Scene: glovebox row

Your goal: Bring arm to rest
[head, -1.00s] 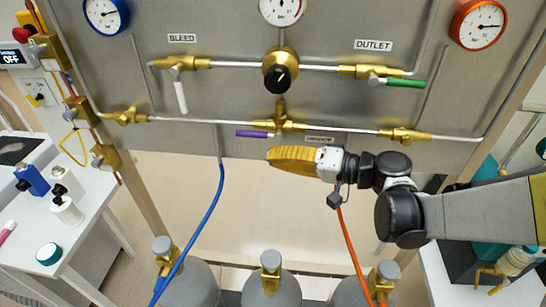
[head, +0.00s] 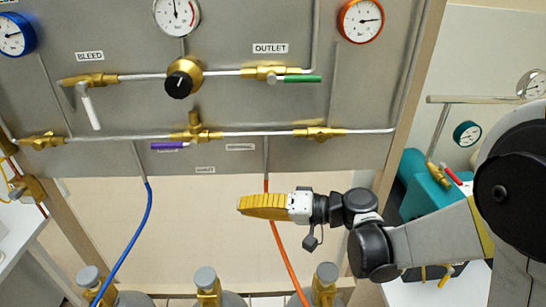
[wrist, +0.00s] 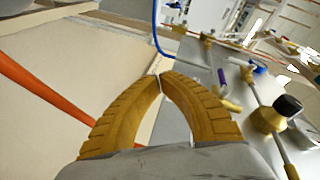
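My gripper (head: 240,205) has yellow ribbed fingers and a white body. It is in front of the lower edge of the grey gas panel (head: 350,100), left of the orange hose (head: 290,262) at its tips. In the wrist view the two fingers (wrist: 160,76) curve together and their tips meet, with nothing visible between them. My arm reaches in from the right side of the head view, bent at its dark joints.
The panel carries a black regulator knob (head: 180,84) and white (head: 90,108), green (head: 302,79) and purple (head: 168,146) handles. A blue hose (head: 132,240) hangs at left. Gas cylinders (head: 207,285) stand below. Teal equipment (head: 420,185) is at right.

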